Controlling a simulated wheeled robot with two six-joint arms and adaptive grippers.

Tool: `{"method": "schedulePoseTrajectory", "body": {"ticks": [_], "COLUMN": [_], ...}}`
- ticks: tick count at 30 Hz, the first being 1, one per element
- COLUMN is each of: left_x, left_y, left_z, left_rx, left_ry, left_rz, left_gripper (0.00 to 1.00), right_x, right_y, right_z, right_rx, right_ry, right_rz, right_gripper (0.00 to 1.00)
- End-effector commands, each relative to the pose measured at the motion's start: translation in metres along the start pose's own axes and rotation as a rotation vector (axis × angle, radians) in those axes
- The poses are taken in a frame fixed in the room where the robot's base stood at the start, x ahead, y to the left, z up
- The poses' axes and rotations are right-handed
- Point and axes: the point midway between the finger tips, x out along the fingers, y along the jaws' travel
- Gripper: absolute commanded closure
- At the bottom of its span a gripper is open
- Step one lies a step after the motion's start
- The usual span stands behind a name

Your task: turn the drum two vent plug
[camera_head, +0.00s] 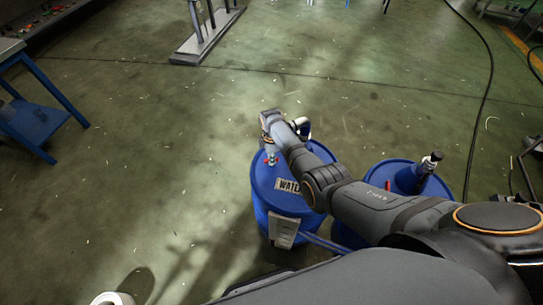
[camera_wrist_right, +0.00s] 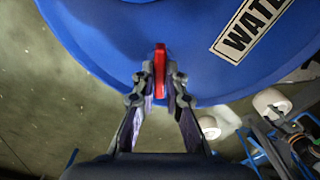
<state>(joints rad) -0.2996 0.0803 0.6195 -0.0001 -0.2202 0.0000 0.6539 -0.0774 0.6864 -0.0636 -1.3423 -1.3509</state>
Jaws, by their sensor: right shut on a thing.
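A blue drum (camera_head: 265,190) with a white "WATER" label stands below my right arm. It fills the upper part of the right wrist view (camera_wrist_right: 120,45). A red vent plug (camera_wrist_right: 160,62) stands up near the rim of its top, and only a small bit of it shows in the head view (camera_head: 272,161). My right gripper (camera_wrist_right: 161,84) points at the drum top, its two fingers on either side of the plug and shut on it. In the head view this gripper (camera_head: 270,154) is partly hidden by its own arm. My left gripper is in neither view.
A second blue drum (camera_head: 378,176) stands to the right, with a dark-topped blue item on it, partly behind my arm. A blue-framed table (camera_head: 40,118) is at the left. A grey stand base (camera_head: 205,38) is at the back. Floor between is clear.

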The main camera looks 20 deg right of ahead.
Motion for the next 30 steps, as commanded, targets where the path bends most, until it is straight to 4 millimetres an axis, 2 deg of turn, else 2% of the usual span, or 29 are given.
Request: {"method": "schedulePoseTrajectory", "body": {"ticks": [9,22,23,27,30], "left_x": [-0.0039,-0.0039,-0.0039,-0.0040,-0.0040], "left_y": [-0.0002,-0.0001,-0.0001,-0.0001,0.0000], "left_z": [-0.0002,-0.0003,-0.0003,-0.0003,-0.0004], "left_rx": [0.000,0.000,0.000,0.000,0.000], "left_ry": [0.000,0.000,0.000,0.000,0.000], "left_rz": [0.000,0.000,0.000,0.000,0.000], "left_gripper": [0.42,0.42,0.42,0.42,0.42], "right_x": [-0.0003,0.0000,-0.0001,0.0000,0.0000], "right_y": [0.0000,0.0001,0.0001,0.0001,0.0001], "right_z": [-0.0007,-0.0008,-0.0008,-0.0007,-0.0005], "right_rx": [-0.082,-0.089,-0.089,-0.088,-0.088], "right_ry": [0.001,0.002,0.002,0.001,0.001], "right_rz": [0.000,0.000,0.000,0.000,0.000], "right_gripper": [1.00,1.00,0.85,0.66,0.66]}}
